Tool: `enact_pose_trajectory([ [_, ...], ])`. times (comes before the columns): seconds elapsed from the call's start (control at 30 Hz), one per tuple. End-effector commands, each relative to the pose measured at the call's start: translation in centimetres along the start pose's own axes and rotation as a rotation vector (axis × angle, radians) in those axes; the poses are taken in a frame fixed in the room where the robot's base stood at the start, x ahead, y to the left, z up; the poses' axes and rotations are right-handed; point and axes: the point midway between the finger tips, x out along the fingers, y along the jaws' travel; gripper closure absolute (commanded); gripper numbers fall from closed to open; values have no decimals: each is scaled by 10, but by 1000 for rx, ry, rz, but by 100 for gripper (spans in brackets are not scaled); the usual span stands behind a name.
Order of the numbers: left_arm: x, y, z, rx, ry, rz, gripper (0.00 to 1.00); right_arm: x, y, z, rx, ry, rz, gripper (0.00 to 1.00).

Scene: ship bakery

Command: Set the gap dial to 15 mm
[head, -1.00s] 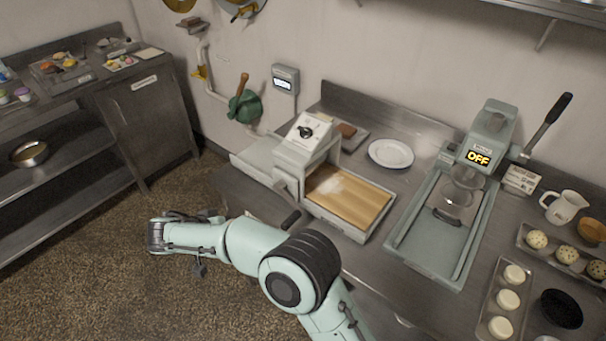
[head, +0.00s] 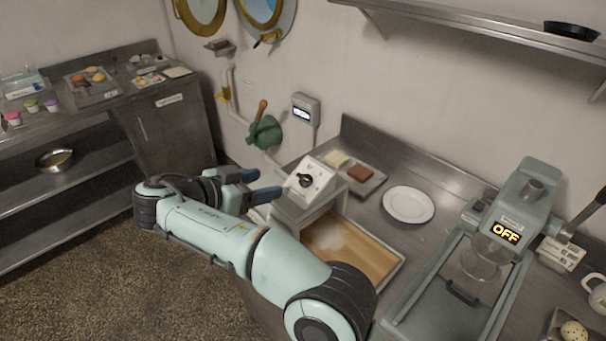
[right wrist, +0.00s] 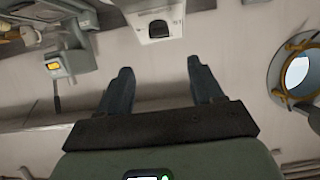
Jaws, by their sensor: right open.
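The gap dial (head: 305,181) is a black knob on the white sloped face of the dough sheeter (head: 318,183). Its marks are too small to read. My right gripper (head: 268,183) is open and empty, to the left of the dial and apart from it, with its dark fingers pointing towards the sheeter. In the right wrist view the open fingers (right wrist: 160,66) have nothing between them. A white housing with a dark part (right wrist: 158,29), which looks like the sheeter's dial face, shows beyond the fingertips. My left gripper is out of view.
A wall display (head: 303,112) and a green holder (head: 265,132) hang behind the sheeter. A tray with two blocks (head: 362,184), a white plate (head: 408,204) and a press reading OFF (head: 506,232) stand to its right.

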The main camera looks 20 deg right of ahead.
Motion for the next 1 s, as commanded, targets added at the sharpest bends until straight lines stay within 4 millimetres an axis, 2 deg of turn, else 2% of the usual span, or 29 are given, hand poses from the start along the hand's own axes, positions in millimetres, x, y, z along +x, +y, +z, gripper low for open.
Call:
enact_pose_trajectory([
  [0.3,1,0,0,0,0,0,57,68,2,0,-1,-1,7,34],
  [0.5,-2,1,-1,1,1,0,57,101,1,0,-2,0,4,34],
  [0.7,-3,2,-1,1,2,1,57,118,1,0,-1,-1,2,34],
  [1.0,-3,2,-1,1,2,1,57,121,0,1,-1,-1,1,34],
])
